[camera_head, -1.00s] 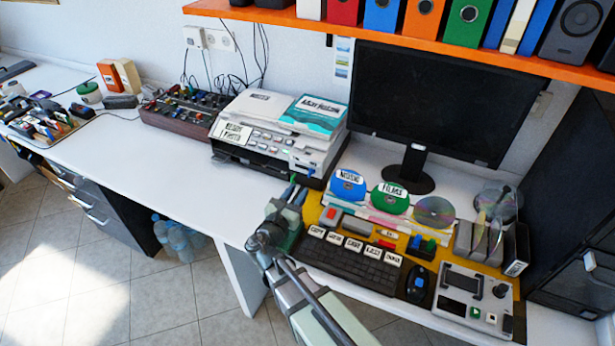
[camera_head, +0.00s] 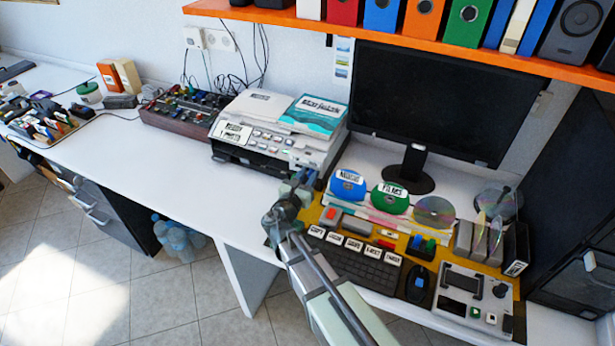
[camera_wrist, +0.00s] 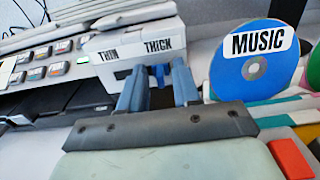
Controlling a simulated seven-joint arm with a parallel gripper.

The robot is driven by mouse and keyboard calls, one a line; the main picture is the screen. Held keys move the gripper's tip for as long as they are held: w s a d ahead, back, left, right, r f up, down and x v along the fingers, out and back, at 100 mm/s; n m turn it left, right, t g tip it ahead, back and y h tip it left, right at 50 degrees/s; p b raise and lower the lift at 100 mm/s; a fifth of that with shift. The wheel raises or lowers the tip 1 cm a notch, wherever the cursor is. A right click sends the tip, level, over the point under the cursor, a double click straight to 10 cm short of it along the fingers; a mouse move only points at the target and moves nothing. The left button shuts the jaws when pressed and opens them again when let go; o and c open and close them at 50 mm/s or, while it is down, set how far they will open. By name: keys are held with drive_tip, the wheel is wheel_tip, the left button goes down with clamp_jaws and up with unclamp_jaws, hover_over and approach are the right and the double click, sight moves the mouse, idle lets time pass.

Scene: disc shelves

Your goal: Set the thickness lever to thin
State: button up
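The printer (camera_head: 275,135) stands on the white desk, left of the monitor. In the wrist view its light side panel carries a THIN label (camera_wrist: 108,56) on the left and a THICK label (camera_wrist: 158,46) on the right. A small dark thickness lever (camera_wrist: 158,75) shows below THICK. My gripper (camera_wrist: 158,85) has its two blue fingers apart, one on each side of the lever in this view; I cannot tell if either touches it. In the head view my gripper (camera_head: 303,180) is at the printer's front right corner.
A blue MUSIC disc (camera_wrist: 255,62) stands close right of my gripper; it also shows in the head view (camera_head: 347,184). A green disc (camera_head: 390,197) and a clear disc stand beyond it. A keyboard (camera_head: 352,265) lies in front.

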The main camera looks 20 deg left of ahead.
sight(296, 164)
clamp_jaws()
drive_tip(key=shift+a, duration=0.1)
drive_tip(key=shift+a, duration=2.7)
drive_tip(key=shift+o, duration=0.3)
unclamp_jaws()
drive_tip(key=shift+o, duration=0.2)
